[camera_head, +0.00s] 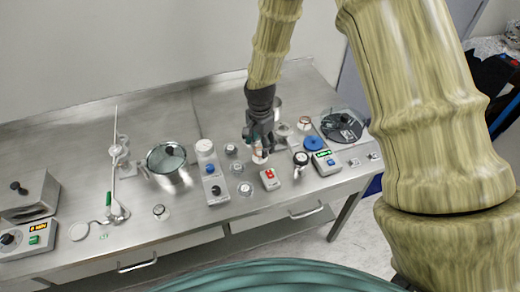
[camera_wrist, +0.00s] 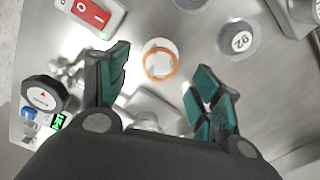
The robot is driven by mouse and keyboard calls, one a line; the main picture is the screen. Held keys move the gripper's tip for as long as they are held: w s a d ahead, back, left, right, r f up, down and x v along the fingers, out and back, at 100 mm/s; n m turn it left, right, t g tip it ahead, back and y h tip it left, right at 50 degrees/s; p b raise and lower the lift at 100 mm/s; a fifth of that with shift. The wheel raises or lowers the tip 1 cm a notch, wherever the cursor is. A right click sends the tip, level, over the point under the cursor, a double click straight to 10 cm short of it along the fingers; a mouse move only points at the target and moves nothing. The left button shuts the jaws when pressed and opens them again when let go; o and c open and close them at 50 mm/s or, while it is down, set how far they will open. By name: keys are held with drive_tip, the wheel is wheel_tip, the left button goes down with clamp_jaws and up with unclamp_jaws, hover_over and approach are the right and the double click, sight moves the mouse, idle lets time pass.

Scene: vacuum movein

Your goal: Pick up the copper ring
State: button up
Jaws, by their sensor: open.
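The copper ring (camera_wrist: 160,65) shows in the wrist view as a thin orange circle on a white round piece (camera_wrist: 158,48). It lies between and a little beyond the tips of my gripper (camera_wrist: 158,85). The two teal-padded fingers are apart, with nothing held between them. In the head view my gripper (camera_head: 262,150) points down over the middle of the metal bench, and the ring (camera_head: 259,159) is mostly hidden beneath it.
A black dial device (camera_wrist: 45,95) is on the other side.

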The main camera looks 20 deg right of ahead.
drive_tip(key=shift+f, duration=0.95)
drive_tip(key=shift+f, duration=0.2)
drive_tip(key=c, duration=0.8)
